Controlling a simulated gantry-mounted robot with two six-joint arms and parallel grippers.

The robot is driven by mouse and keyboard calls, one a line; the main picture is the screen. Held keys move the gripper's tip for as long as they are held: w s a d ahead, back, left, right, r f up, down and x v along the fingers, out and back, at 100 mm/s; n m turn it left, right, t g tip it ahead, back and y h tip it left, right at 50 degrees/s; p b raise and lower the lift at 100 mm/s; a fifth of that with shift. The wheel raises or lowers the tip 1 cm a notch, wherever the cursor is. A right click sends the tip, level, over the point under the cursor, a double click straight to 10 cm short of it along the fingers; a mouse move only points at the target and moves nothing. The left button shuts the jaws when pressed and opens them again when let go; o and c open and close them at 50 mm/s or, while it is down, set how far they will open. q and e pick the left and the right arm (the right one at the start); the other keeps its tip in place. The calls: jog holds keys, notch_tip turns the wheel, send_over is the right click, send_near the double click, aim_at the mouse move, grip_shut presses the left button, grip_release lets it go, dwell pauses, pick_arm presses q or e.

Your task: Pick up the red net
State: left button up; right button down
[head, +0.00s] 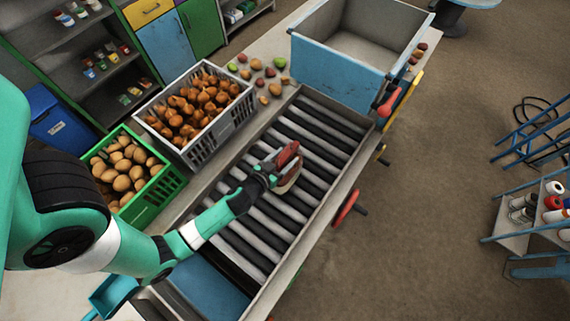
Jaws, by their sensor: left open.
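My left arm reaches in from the left over the roller conveyor (238,232). My left gripper (289,168) is open just above the middle rollers. Dark red and pale parts show at its tip; I cannot tell whether they are its fingers or a red net between them. No separate red net can be made out elsewhere. My right gripper is not in view.
A grey crate of brown onions (224,118) and a green crate of potatoes (172,176) stand left of the rollers. A blue bin (334,70) stands at the far end. Loose produce (256,64) lies beside it. Bare rollers lie around the gripper.

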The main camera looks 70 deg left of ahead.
pick_arm(q)
jog(key=shift+f, duration=0.1)
jog(key=c, duration=1)
grip_shut()
jog(key=shift+s+f, duration=0.1)
jog(key=shift+f, duration=0.2)
jog(key=shift+r, duration=0.15)
